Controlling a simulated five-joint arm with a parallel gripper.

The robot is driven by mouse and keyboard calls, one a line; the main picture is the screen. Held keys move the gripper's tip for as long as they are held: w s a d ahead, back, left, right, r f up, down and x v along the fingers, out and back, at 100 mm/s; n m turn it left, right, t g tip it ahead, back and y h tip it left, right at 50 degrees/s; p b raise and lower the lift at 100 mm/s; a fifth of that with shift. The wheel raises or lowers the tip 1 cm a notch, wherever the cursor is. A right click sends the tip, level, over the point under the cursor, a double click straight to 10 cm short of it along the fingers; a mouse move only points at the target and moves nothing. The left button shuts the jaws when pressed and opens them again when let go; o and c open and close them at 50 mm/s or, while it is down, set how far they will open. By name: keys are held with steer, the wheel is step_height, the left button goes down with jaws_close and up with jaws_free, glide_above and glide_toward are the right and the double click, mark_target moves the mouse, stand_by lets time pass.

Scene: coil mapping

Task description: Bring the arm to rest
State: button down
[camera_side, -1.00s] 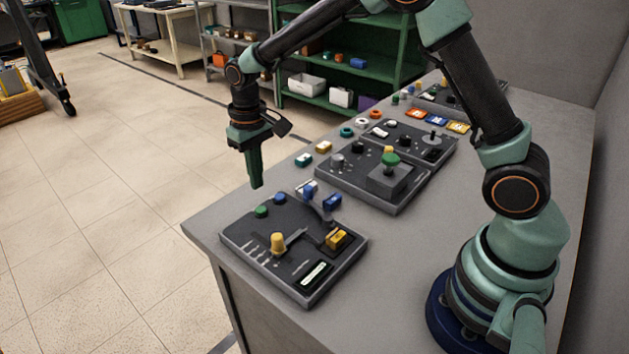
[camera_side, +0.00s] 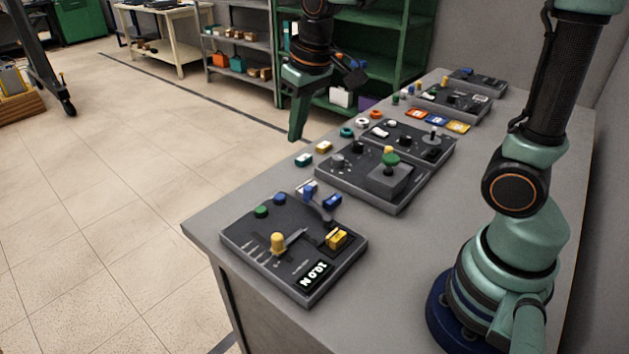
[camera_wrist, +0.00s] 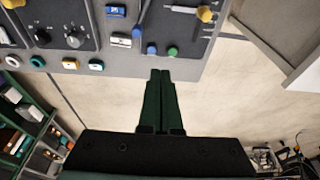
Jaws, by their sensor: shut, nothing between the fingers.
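My gripper (camera_side: 296,136) is in the upper middle of the side view, raised and pointing down, near the bench's far left edge. Its green fingers are shut together with nothing between them. In the wrist view my gripper (camera_wrist: 160,72) also shows its fingers closed side by side, with floor behind them and the bench edge just beyond the tips. It appears apart from the bench and the panels.
The grey bench (camera_side: 240,195) carries a near panel (camera_side: 262,262) with a yellow knob, a lit display and coloured buttons. A middle panel (camera_side: 345,190) has a green-and-yellow knob. Further panels (camera_side: 478,80) stand behind. Loose blocks and rings lie along the left side. Green shelves (camera_side: 350,75) stand beyond.

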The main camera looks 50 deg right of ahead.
steer(key=s+d+r+t, duration=0.2)
steer(key=s+d, duration=0.1)
steer(key=s, duration=0.7)
steer(key=shift+r+t, duration=0.25)
steer(key=shift+t, duration=0.15)
